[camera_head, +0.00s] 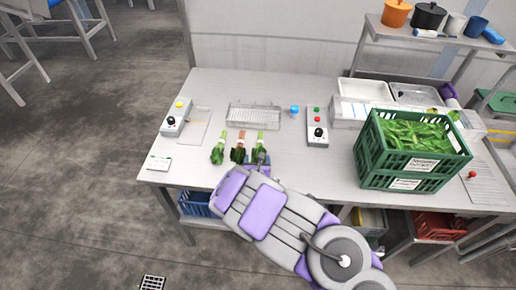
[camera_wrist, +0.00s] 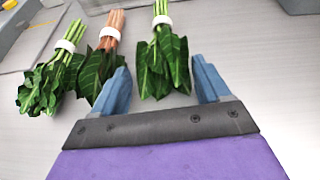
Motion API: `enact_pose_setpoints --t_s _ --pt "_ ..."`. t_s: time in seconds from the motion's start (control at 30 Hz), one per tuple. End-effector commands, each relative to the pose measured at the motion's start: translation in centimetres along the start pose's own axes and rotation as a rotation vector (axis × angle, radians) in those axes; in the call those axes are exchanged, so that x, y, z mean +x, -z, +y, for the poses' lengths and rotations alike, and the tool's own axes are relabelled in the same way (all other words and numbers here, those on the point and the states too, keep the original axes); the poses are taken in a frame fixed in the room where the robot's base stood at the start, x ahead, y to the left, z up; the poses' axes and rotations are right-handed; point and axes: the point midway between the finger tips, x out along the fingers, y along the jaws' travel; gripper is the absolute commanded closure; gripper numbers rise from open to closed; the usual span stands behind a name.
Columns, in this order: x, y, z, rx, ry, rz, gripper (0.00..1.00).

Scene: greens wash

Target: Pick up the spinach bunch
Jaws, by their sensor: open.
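Three leafy bunches lie side by side on the grey table, stems pointing away from me, each with a white band. The right bunch (camera_head: 260,146) has green stems and broad dark leaves; it also shows in the wrist view (camera_wrist: 163,62). The middle bunch (camera_head: 239,150) has reddish stems and the left bunch (camera_head: 218,152) has green stems. Which green-stemmed bunch is the spinach is not marked. My gripper (camera_wrist: 160,74) is open, its blue fingers on either side of the right bunch's leaves, with no visible grip. The left finger partly covers the middle bunch's leaves.
A wire rack (camera_head: 254,116) stands behind the bunches. Control boxes (camera_head: 175,122) (camera_head: 317,128) flank the work area. A green crate full of leaves (camera_head: 405,182) stands at right. A small blue object (camera_head: 294,110) lies near the rack. The front left tabletop is mostly clear.

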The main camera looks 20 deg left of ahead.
Motion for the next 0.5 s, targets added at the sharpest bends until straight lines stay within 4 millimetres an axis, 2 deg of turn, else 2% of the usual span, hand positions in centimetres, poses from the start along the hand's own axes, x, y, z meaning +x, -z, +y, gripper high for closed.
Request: enact_pose_setpoints --t_s 0.2,0.5 --pt "1.7 -0.1 -0.6 0.009 0.0 -0.003 0.24" --pt "2.2 0.0 0.1 -0.003 0.002 0.0 0.24"
